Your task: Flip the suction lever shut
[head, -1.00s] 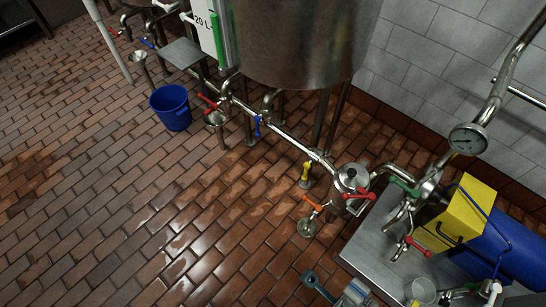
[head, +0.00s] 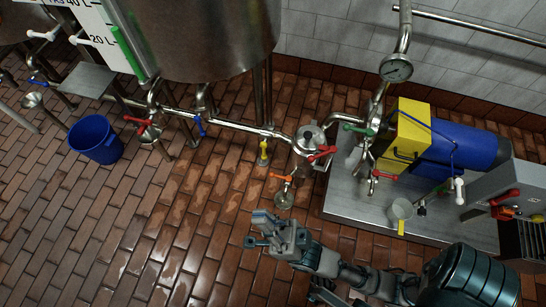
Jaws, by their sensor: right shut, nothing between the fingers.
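Several coloured valve levers sit on the steel pipework; I cannot tell which is the suction lever. A red lever (head: 322,154) is beside the round steel housing (head: 309,137), and a green lever (head: 358,129) is on the pipe just right of it. Another red lever (head: 384,175) is lower, by the pump. An orange lever (head: 281,177) and a yellow lever (head: 264,150) are to the left. My right gripper (head: 264,231) is shut and empty in front of the pipework, below the orange lever in the picture and apart from all levers. My left gripper is not in view.
The blue pump motor (head: 455,148) and yellow box (head: 405,135) stand on a steel platform (head: 350,205) with a clear cup (head: 400,211). A pressure gauge (head: 396,68) is above. A large tank (head: 200,35) and blue bucket (head: 95,139) are left. Brick floor is free at lower left.

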